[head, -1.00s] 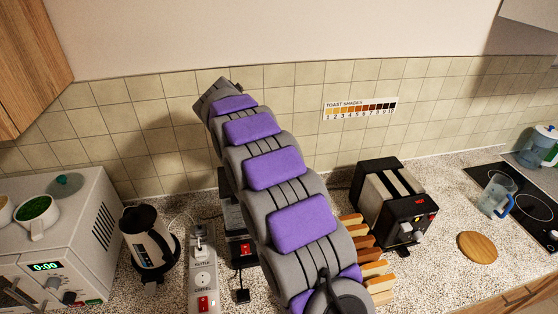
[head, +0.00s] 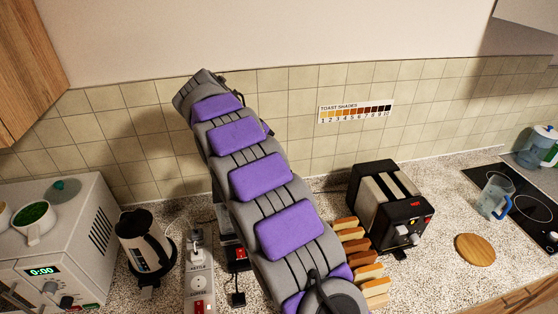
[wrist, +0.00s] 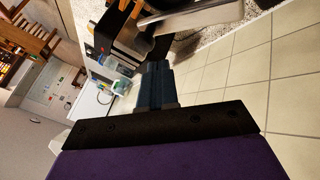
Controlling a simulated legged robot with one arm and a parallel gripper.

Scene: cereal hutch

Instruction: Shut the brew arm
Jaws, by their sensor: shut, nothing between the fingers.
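The coffee machine with the brew arm is mostly hidden behind my own arm in the head view; only a dark strip with a red switch (head: 240,254) shows beside it. I cannot make out the brew arm there. My gripper (wrist: 156,72) shows in the wrist view, shut and empty, with its fingers together.
A kettle (head: 146,241) and a power strip (head: 199,272) stand left of my arm, with a white microwave (head: 62,225) further left. Bread slices (head: 357,245) and a black toaster (head: 362,190) are on the right. A wooden board (head: 475,250) lies beyond.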

